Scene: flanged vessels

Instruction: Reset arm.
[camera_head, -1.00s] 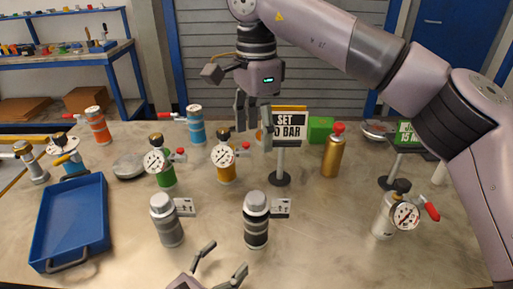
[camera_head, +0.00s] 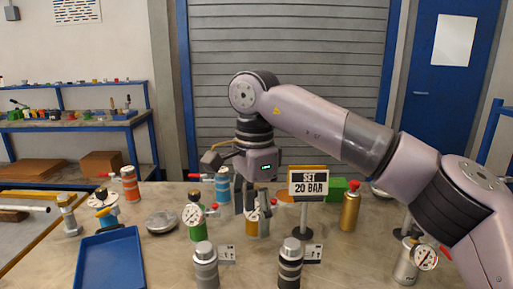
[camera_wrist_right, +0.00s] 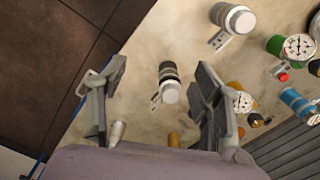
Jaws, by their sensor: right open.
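My right gripper (camera_head: 251,200) hangs from its arm over the middle of the table, fingers pointing down and apart. In the head view it overlaps the orange gauge vessel (camera_head: 252,223). The right wrist view shows the open fingers (camera_wrist_right: 158,72) with nothing held between them; a grey-black striped vessel (camera_wrist_right: 169,78) shows below in the gap. The same striped vessel (camera_head: 290,266) stands at the table's front in the head view. My left gripper is in neither current view.
A "SET 20 BAR" sign (camera_head: 309,184) stands just right of the gripper. Space above the table at left is free.

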